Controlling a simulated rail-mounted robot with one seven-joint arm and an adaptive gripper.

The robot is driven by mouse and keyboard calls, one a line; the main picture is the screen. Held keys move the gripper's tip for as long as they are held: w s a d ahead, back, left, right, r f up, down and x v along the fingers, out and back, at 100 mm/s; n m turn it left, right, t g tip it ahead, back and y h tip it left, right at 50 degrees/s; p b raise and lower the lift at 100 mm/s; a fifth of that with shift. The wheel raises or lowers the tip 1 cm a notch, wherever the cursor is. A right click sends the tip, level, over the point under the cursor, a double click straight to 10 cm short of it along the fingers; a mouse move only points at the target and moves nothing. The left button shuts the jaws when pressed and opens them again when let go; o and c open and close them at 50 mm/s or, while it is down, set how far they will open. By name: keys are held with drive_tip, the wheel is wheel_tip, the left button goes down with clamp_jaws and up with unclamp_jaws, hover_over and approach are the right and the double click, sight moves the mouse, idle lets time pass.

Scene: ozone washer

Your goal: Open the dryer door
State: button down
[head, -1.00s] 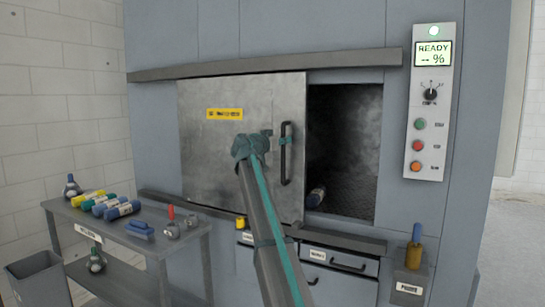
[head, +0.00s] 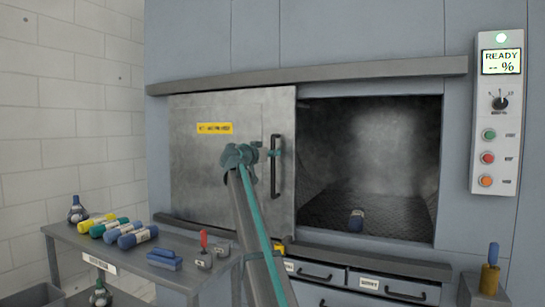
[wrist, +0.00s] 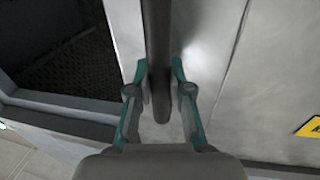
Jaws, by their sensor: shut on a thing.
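The grey sliding dryer door (head: 210,180), with a yellow label (head: 214,128), stands left of the opening in the head view. The dark chamber (head: 380,150) shows to its right. The door's black vertical handle (head: 275,185) is on its right side. My gripper (head: 265,153) is shut on this handle, below its upper end. In the wrist view the handle (wrist: 157,60) runs between the two teal fingers of my gripper (wrist: 160,90).
A control panel (head: 497,120) reading READY is at the right. Drawers (head: 385,283) are below the opening. A rail (head: 310,75) runs above the door.

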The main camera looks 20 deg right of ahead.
drive_tip(key=shift+w+a+r, duration=0.1)
drive_tip(key=shift+w+a, duration=0.05)
drive_tip(key=shift+w, duration=0.05)
drive_tip(key=c, duration=1.1)
unclamp_jaws()
drive_tip(key=shift+o, duration=0.2)
drive_tip(key=v, duration=1.2)
